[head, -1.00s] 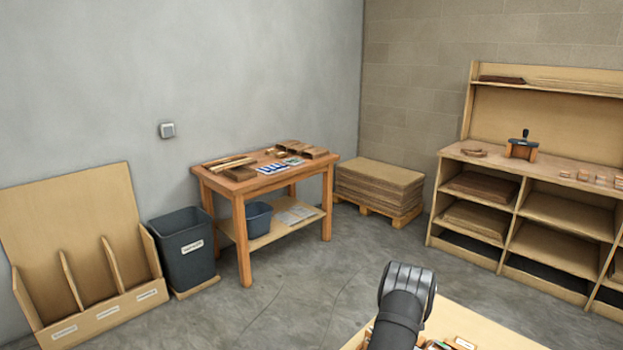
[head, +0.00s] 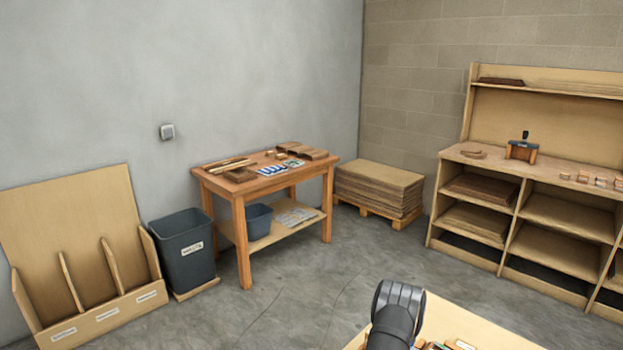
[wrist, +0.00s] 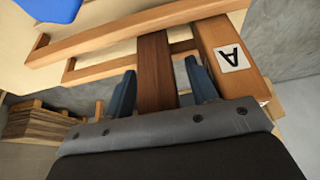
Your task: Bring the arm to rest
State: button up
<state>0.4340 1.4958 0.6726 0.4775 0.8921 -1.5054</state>
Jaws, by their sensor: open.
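My gripper (wrist: 161,88) shows in the wrist view with its two blue fingers apart. A dark brown wooden strip (wrist: 154,60) runs between and beyond the fingers; whether they touch it I cannot tell. Beyond them is a light wooden frame of bars (wrist: 120,38), with a block at right bearing a white label "A" (wrist: 230,57). In the head view only a dark link of my arm shows at the bottom, and my gripper is out of sight there.
A pale bench top (head: 470,328) with small items lies at the bottom of the head view. A wooden table (head: 262,180), a dark bin (head: 185,265), a stack of boards (head: 378,188) and shelving (head: 520,205) stand farther off. The floor (head: 300,300) between is clear.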

notch_tip(320, 180, up, 11)
jog(key=shift+r, duration=0.1)
jog(key=a+r+m, duration=0.2)
jog(key=a+r, duration=0.4)
jog(key=a, duration=0.1)
jog(key=s+a+r+m+t+h, duration=0.1)
jog(key=s+a+r+m+h, duration=0.3)
jog(key=s+a+r+m, duration=0.6)
jog(key=s+a+r, duration=0.4)
jog(key=a+r, duration=0.1)
jog(key=a, duration=0.2)
jog(key=shift+s+a, duration=0.2)
jog(key=shift+a, duration=0.05)
